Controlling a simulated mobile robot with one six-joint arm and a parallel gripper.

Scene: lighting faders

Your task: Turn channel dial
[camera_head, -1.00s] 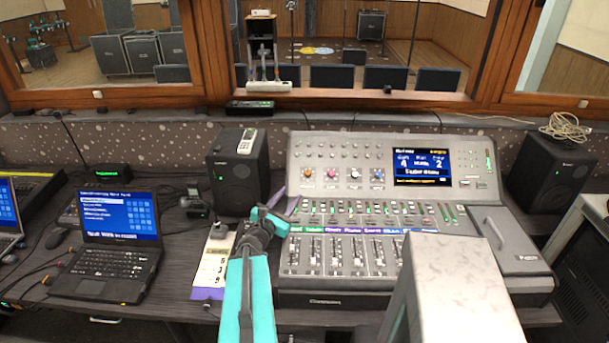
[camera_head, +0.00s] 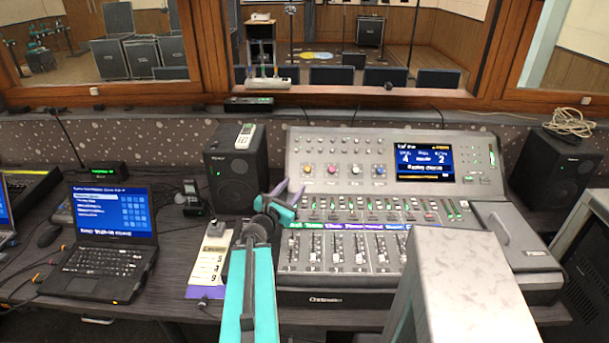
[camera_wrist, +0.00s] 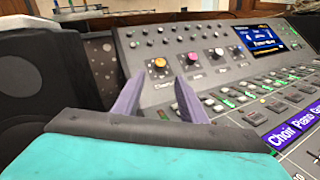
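The grey mixing console (camera_head: 440,140) has a row of round dials on its upper panel. They are an orange dial (camera_head: 307,170), a pink dial (camera_head: 332,170), a white dial (camera_head: 354,173) and a blue dial (camera_head: 377,174). My gripper (camera_head: 288,190) is at the console's left edge, below and left of the orange dial. In the wrist view its two purple fingers (camera_wrist: 160,84) are spread and empty. The orange dial (camera_wrist: 160,64) shows there beyond and between the fingertips, apparently untouched. The pink dial (camera_wrist: 192,57) is just right of the right fingertip.
A black speaker (camera_head: 236,175) stands close to the left of my gripper. Faders (camera_head: 340,250) and small buttons fill the console's lower part. The console's lit screen (camera_head: 423,161) is right of the dials. A laptop (camera_head: 110,235) sits on the desk at left.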

